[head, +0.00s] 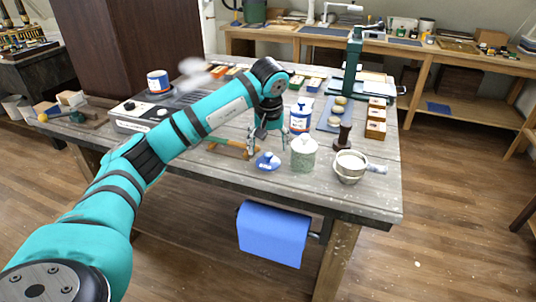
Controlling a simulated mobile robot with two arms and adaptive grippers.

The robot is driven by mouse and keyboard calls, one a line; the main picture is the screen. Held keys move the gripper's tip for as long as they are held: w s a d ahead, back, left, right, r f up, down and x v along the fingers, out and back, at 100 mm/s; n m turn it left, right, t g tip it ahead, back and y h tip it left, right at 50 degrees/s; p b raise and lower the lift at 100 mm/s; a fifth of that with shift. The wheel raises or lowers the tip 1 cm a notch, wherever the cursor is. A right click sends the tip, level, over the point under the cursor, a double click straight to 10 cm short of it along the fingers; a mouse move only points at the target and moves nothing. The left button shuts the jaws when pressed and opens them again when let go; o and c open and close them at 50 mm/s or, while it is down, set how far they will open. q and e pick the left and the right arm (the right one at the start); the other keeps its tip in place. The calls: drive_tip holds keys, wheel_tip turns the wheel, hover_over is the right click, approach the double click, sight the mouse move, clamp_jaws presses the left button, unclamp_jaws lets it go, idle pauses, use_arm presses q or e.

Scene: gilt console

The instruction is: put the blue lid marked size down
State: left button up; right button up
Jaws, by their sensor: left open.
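The blue lid (267,161) lies on the front part of the wooden table, with pale lettering too small to read here. My left gripper (267,145) points down just above and behind the lid, with its fingers spread and nothing visible between them. I cannot tell whether a finger touches the lid. A blue and white tin (300,117) stands behind and to the right of the gripper. My right gripper does not show.
A speckled pale green jar (303,153) stands close right of the lid, with a white pot (350,166) further right. A wooden stand (230,147) is to the left. A blue cloth (272,233) hangs below the table's front edge. The table's left front is mostly clear.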

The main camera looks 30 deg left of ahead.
sight(269, 169)
use_arm(q)
drive_tip(key=v, duration=0.7)
drive_tip(key=shift+f, duration=0.15)
